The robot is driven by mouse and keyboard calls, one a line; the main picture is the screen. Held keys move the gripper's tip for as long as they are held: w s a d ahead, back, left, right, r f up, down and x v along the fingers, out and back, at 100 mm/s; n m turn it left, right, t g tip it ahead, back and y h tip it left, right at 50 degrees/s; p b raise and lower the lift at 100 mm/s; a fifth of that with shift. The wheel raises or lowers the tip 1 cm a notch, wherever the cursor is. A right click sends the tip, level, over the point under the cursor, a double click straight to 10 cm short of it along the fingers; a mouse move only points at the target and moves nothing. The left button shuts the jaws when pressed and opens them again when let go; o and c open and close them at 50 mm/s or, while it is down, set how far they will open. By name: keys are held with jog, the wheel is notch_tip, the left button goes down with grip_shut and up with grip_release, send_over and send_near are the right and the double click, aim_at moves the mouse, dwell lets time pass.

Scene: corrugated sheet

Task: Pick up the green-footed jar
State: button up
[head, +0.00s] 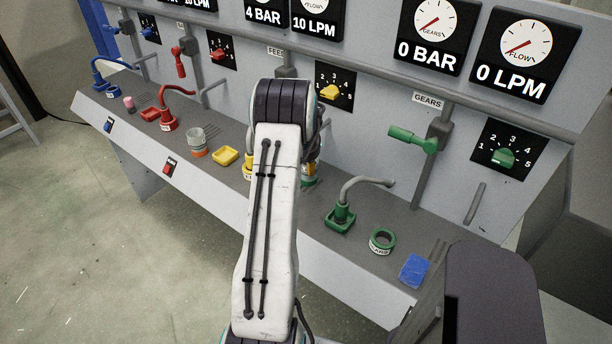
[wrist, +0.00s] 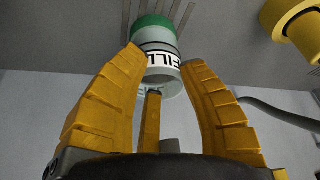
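The green-footed jar (wrist: 160,45) shows in the wrist view, with a clear body, a white label reading FILL and a green foot at its far end. Its open mouth faces my gripper. My gripper (wrist: 164,58) has its yellow fingers spread, with tips on either side of the jar; I cannot tell whether they touch it. A third finger stands below the mouth. In the head view, my arm hides most of my gripper (head: 309,168) and the jar; a bit of the green foot (head: 308,183) shows on the counter.
A green tap (head: 341,216), a green ring (head: 381,241) and a blue sponge (head: 415,270) lie to the right on the counter. An orange-footed jar (head: 199,144) and a yellow dish (head: 225,156) are to the left. The panel with valves stands close behind.

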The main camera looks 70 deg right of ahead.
grip_shut()
jog(key=shift+r, duration=0.1)
dwell(0.7)
